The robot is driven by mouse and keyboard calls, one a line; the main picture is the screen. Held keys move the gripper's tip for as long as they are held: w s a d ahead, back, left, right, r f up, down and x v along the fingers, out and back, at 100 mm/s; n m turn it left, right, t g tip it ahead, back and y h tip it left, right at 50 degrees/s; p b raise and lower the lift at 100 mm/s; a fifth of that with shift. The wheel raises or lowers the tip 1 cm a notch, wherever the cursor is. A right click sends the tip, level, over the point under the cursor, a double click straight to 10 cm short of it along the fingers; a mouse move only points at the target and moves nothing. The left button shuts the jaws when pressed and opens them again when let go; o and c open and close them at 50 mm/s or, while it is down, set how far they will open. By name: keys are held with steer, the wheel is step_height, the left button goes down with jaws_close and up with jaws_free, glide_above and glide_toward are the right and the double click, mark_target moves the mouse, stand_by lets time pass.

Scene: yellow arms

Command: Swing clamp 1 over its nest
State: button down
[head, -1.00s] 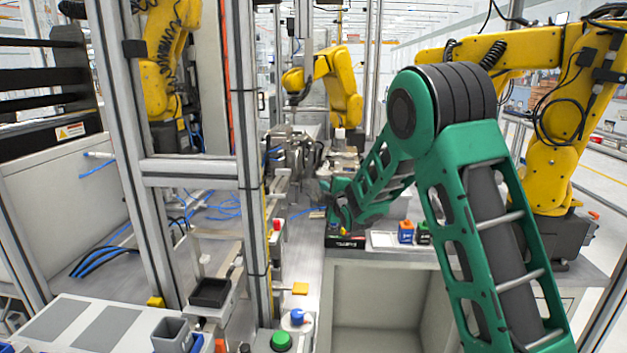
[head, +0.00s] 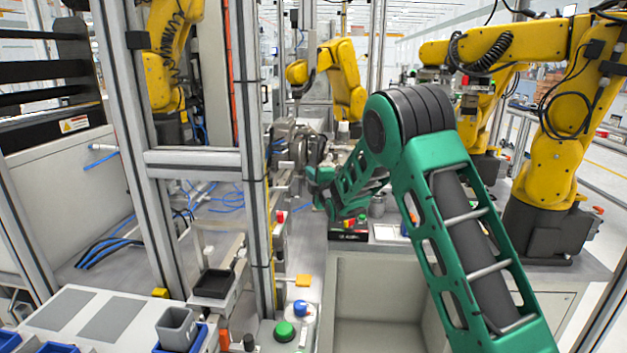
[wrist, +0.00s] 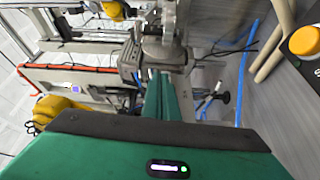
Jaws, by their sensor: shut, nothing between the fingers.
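My green gripper (head: 320,178) reaches out over the bench beside a cluster of grey metal fixtures (head: 285,140). In the wrist view its two narrow green fingers (wrist: 158,85) are together and empty. A dark grey, ribbed block (wrist: 152,58) shows at or just past the fingertips; I cannot tell whether they touch it. I cannot make out which part is clamp 1 or which is its nest. My gripper and forearm hide part of that area in the head view.
A silver frame post (head: 255,150) stands just left of the fixtures. A green button (head: 284,332) and a black tray (head: 214,284) are nearer. Yellow robot arms stand behind and to the right (head: 560,130). A blue hose (wrist: 243,75) and a yellow button (wrist: 304,40) show in the wrist view.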

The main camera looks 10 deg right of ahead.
mark_target(328, 163)
steer(key=w+d, duration=0.1)
steer(key=w, duration=0.1)
steer(key=w+d, duration=0.2)
steer(key=shift+w+d+f, duration=0.1)
steer(key=shift+w, duration=0.05)
stand_by(0.4)
stand_by(0.4)
